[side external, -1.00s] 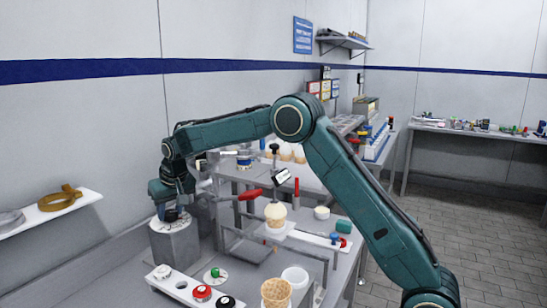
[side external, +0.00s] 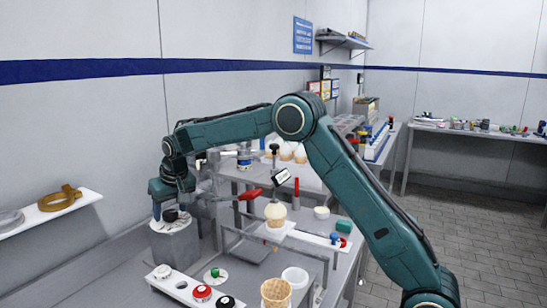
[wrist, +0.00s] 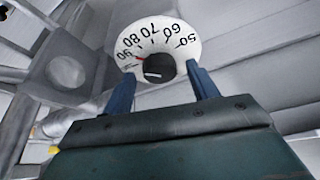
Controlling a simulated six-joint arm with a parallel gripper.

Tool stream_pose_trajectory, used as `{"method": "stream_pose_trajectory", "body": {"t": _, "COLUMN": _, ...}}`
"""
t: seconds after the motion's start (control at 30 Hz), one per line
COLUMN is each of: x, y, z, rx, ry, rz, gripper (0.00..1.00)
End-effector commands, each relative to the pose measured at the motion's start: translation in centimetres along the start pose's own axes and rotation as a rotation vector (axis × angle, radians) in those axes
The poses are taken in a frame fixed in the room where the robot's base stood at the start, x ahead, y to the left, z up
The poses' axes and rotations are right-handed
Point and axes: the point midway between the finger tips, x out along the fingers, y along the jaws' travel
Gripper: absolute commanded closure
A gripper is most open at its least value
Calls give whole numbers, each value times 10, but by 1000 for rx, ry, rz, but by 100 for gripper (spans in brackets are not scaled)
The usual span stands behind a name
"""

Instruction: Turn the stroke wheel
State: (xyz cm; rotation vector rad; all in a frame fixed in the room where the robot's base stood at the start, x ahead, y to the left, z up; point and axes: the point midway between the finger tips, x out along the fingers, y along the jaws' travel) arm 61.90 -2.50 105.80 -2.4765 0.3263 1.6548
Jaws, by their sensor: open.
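The stroke wheel is a black knob (wrist: 159,68) in the middle of a white numbered dial (wrist: 183,30), with numbers from 50 to 90 in sight. A red mark on the dial lies near 80 to 90, and the knob bears a white line. In the side view the knob (side external: 170,215) and dial sit on top of a grey block (side external: 175,245) near the wall. My gripper (wrist: 161,73) is open, its blue fingers apart on either side of the knob in the wrist view. In the side view my gripper (side external: 170,206) is right above the dial. I cannot tell whether the fingers touch anything.
A red-handled lever (side external: 250,194) and a filled cone (side external: 275,213) in a holder stand to the right. A white strip (side external: 180,290) with knobs, an empty cone (side external: 276,292) and a white cup (side external: 295,277) are in front. A wall shelf (side external: 80,204) is at left.

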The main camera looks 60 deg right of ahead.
Motion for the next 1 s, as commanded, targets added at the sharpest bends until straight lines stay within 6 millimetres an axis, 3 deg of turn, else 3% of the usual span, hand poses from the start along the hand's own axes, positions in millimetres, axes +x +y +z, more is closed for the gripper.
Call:
{"method": "stream_pose_trajectory", "body": {"t": 0.27, "x": -28, "y": 0, "z": 0, "rx": -1, "ry": 3, "rz": -1, "gripper": 41}}
{"method": "stream_pose_trajectory", "body": {"t": 0.73, "x": -106, "y": 0, "z": -1, "rx": 0, "ry": 4, "rz": -1, "gripper": 41}}
{"method": "stream_pose_trajectory", "body": {"t": 1.0, "x": -131, "y": 0, "z": 0, "rx": -1, "ry": 2, "rz": 0, "gripper": 41}}
